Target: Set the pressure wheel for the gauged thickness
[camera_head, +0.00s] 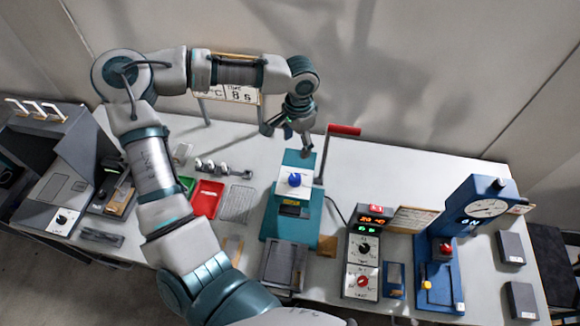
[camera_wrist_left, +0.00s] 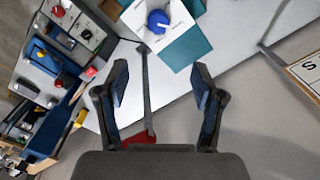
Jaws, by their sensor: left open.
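The pressure wheel appears to be the blue knob (camera_head: 294,180) on the white top plate of a teal press (camera_head: 290,225) in the middle of the table. The knob also shows at the top of the left wrist view (camera_wrist_left: 158,21). My left gripper (camera_head: 290,132) is open and empty, above and behind the press, apart from the knob. Its two fingers (camera_wrist_left: 158,85) show spread in the left wrist view, with the press's lever between them. The lever has a red handle (camera_head: 344,130). A blue gauge with a round dial (camera_head: 488,208) stands at the right. My right gripper is not in view.
A control box with lit digits and two dials (camera_head: 363,250) stands right of the press. A red tray (camera_head: 206,198), a green tray and a grey machine (camera_head: 60,185) are at the left. A sign (camera_head: 242,95) stands behind. The table's back right is clear.

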